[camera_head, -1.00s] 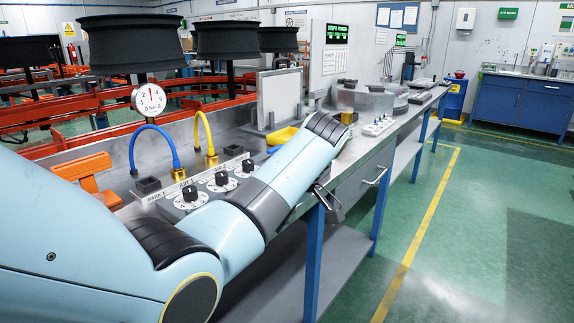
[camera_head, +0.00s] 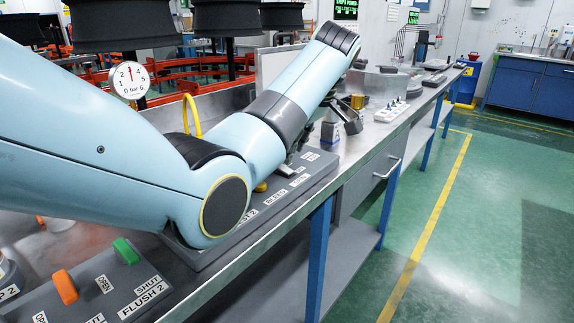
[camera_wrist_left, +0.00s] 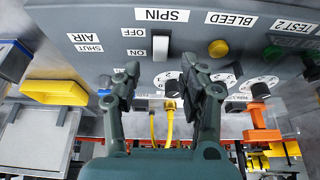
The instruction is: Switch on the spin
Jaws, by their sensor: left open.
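The spin switch (camera_wrist_left: 161,46) is a white toggle on a grey panel (camera_wrist_left: 100,18), under the label SPIN and beside the words OFF and ON, which appear upside down in the left wrist view. I cannot tell which way it is set. My left gripper (camera_wrist_left: 163,68) is open and empty, with one finger on each side below the switch in that picture; contact is not clear. In the head view my left arm reaches over the panel (camera_head: 205,258) and hides the switch. My right gripper is not in view.
A yellow button (camera_wrist_left: 218,48) and black dials (camera_wrist_left: 172,85) sit near the switch. A yellow tray (camera_wrist_left: 54,92) and yellow hoses (camera_wrist_left: 170,125) are also close by. In the head view, a pressure gauge (camera_head: 131,80) and dark wheels (camera_head: 118,22) stand behind. The floor (camera_head: 500,220) to the right is clear.

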